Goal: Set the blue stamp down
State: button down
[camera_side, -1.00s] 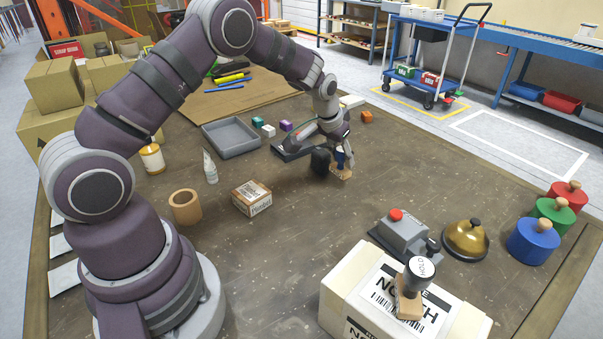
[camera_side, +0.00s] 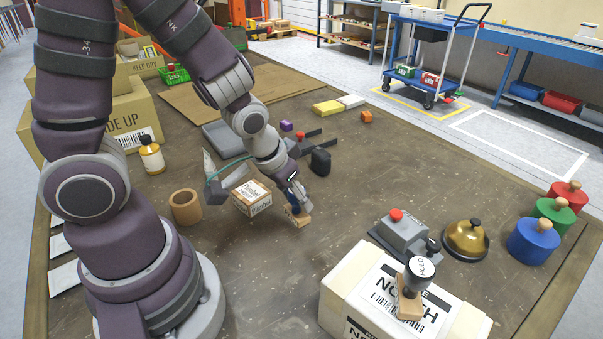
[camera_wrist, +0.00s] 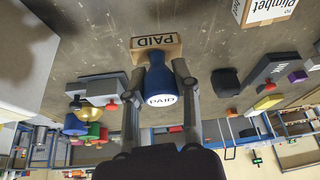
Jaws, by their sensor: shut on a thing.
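The blue stamp has a wooden base marked PAID and a blue handle, and it shows in the wrist view (camera_wrist: 158,84) and the side view (camera_side: 297,215). My gripper (camera_wrist: 160,85) is shut on its blue handle. In the side view my gripper (camera_side: 290,190) is tilted, with the stamp's wooden base at its lower end, just right of the small labelled carton (camera_side: 252,198). I cannot tell whether the base touches the table (camera_side: 290,280).
A white carton (camera_side: 345,295) with a HOLD stamp (camera_side: 416,285) on it stands in front. A red-button device (camera_side: 402,232), a brass bell (camera_side: 466,238) and coloured knobbed weights (camera_side: 533,240) are at right. The table's middle is clear.

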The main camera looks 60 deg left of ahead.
jog(key=w, duration=0.5)
jog(key=w+f, duration=0.1)
jog(key=w, duration=0.9)
jog(key=shift+a+f, duration=0.25)
jog(key=shift+s+x, duration=0.2)
jog(key=shift+x, duration=0.65)
jog(key=shift+s+x, duration=0.15)
jog(key=shift+x, duration=0.75)
jog(key=shift+d+f, duration=0.15)
jog(key=shift+f, duration=0.1)
jog(key=c, duration=0.8)
grip_release()
